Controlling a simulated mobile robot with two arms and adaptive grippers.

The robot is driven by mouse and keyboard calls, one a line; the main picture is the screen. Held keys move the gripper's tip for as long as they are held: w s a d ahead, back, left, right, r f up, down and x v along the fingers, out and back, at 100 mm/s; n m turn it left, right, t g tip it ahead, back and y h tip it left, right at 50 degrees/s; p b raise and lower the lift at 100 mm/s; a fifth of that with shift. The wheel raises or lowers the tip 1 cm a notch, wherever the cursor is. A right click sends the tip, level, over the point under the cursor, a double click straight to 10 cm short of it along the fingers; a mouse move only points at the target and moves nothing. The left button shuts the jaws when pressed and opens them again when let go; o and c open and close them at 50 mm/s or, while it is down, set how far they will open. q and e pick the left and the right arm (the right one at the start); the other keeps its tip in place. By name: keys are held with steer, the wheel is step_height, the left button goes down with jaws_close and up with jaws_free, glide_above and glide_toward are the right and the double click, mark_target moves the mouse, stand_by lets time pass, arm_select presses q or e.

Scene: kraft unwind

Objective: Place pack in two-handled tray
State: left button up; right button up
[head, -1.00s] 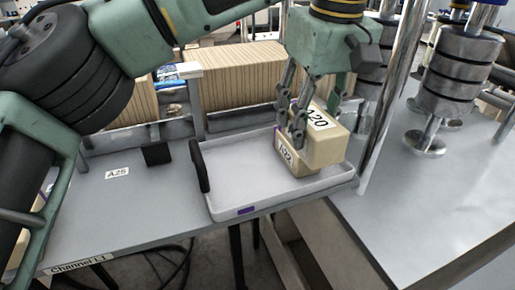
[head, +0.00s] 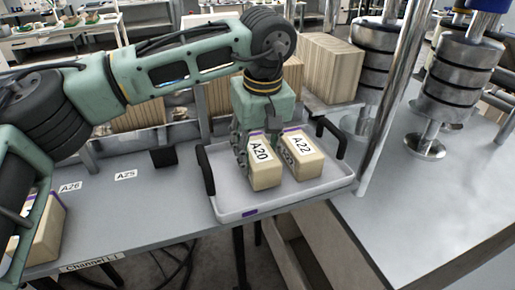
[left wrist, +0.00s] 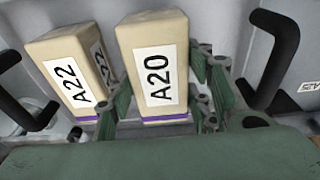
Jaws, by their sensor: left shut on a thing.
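The pale tan pack labelled A20 (head: 264,177) is upright over the left-middle of the white two-handled tray (head: 300,202). My left gripper (head: 259,143) is shut on it from behind, a finger on each side. The left wrist view shows A20 (left wrist: 152,62) between the fingers (left wrist: 160,110). I cannot tell if its base touches the tray floor. A second pack, A22 (head: 305,165), stands in the tray just to its right, and is also in the left wrist view (left wrist: 64,70). My right gripper is not in view.
The tray's black handles stand at its left (head: 207,170) and right (head: 342,140) ends. A chrome post (head: 377,140) rises close to the right end. Another pack (head: 48,232) sits at far left, partly hidden by my arm.

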mark_target(260, 153)
arm_select(q)
steer(key=shift+w+f, duration=0.1)
steer(key=shift+f, duration=0.55)
steer(key=o, duration=1.1)
steer(key=shift+o, duration=1.1)
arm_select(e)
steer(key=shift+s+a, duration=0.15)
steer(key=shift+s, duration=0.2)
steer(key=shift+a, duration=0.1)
arm_select(q)
steer(key=r, duration=0.3)
steer(key=s+r+b, duration=0.1)
steer(key=r, duration=0.3)
steer(key=r+b, duration=0.1)
steer(key=r, duration=0.3)
steer(key=shift+s+d+r, duration=0.15)
steer(key=shift+s+d, duration=0.15)
steer(key=shift+s, duration=0.1)
steer(key=shift+r, duration=0.45)
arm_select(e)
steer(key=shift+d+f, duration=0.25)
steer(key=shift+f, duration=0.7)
